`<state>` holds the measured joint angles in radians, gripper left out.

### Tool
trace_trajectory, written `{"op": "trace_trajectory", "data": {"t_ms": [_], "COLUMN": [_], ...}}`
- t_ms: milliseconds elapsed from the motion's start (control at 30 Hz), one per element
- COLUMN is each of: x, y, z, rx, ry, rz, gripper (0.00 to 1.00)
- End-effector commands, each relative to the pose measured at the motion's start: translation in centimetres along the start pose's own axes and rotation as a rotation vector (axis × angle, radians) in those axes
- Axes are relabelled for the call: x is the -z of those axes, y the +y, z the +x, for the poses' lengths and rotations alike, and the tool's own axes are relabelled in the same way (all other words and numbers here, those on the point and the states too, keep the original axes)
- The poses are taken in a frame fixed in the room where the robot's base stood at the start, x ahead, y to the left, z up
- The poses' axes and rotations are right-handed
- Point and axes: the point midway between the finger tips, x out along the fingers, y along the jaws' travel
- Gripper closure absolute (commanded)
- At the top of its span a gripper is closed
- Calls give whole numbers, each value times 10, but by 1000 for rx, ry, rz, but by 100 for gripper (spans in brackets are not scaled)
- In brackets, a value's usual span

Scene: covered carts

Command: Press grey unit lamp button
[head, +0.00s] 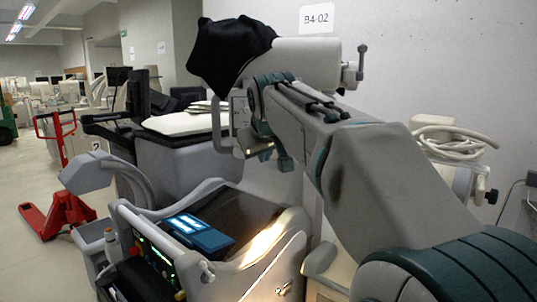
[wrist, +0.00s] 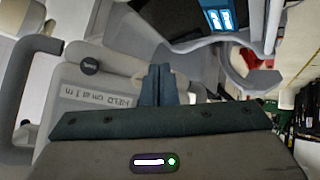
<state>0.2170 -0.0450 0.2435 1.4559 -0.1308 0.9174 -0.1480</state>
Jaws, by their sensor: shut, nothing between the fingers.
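The grey unit's upper head (head: 305,60) carries a black cover (head: 228,48) over its left end. In the wrist view, a light grey panel (wrist: 95,112) bears a printed label and a dark round button (wrist: 89,66); the writing on the button is too small to read, so I cannot tell that it is the lamp button. My gripper (head: 284,160) hangs below the head in the head view. In the wrist view my gripper (wrist: 158,70) is shut and empty, with its teal fingertips to the right of the round button. I see no contact with it.
A grey cart with a blue-screened device (head: 200,232) on its top stands below my gripper. A handle loop (wrist: 20,80) stands out left of the panel. A coiled white cable (head: 452,142) is at right. A red pallet jack (head: 66,205) stands left; floor there is open.

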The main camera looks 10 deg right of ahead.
Motion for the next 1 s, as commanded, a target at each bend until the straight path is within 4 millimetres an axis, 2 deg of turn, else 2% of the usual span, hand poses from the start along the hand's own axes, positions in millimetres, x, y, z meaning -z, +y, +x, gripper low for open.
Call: {"op": "trace_trajectory", "data": {"t_ms": [300, 867, 1000], "x": [-12, -11, -24], "y": [-11, -11, -15], "z": [-15, -15, -13], "rx": [0, 0, 5], "ry": [0, -1, -21], "rz": [-1, 0, 4], "gripper": [100, 100, 100]}}
